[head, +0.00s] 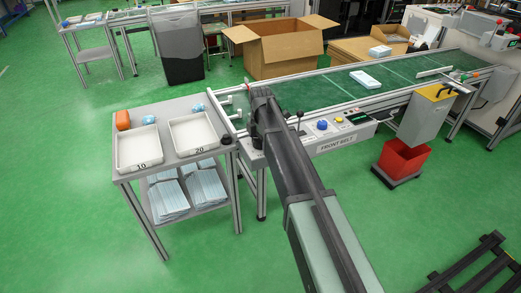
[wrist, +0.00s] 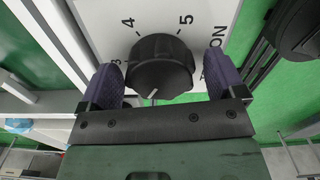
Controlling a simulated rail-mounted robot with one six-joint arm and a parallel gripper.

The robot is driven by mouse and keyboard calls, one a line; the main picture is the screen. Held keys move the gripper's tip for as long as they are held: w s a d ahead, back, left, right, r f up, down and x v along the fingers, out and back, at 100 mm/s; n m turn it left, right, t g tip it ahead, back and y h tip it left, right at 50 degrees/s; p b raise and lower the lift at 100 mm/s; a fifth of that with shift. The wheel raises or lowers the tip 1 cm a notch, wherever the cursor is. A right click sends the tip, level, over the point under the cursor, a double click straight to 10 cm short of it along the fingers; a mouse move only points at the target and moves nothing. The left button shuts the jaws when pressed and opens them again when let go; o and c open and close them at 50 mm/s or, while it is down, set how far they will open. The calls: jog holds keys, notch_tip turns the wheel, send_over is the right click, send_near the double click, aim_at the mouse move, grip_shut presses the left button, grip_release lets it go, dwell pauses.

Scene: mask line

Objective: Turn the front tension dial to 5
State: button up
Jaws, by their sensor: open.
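The black round tension dial (wrist: 162,64) sits on a white plate (wrist: 213,22) in the wrist view. The printed numbers 3, 4 and 5 and part of the word TENSION show around it. A short pale mark shows low on the dial; I cannot tell which number it points to. My gripper (wrist: 164,80) is open, with one dark purple finger on each side of the dial. A small gap shows on the right; contact on the left is unclear. In the head view my arm hides the dial and the fingers.
The FRONT BELT panel (head: 337,138) with buttons and a lever lies right of my arm. A grey table (head: 186,107) with two white trays stands at left. The green belt (head: 318,90) carries a white pack (head: 365,80). A red bin (head: 402,158) stands below it.

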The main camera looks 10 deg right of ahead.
jog(key=shift+c, duration=0.3)
jog(key=c, duration=0.9)
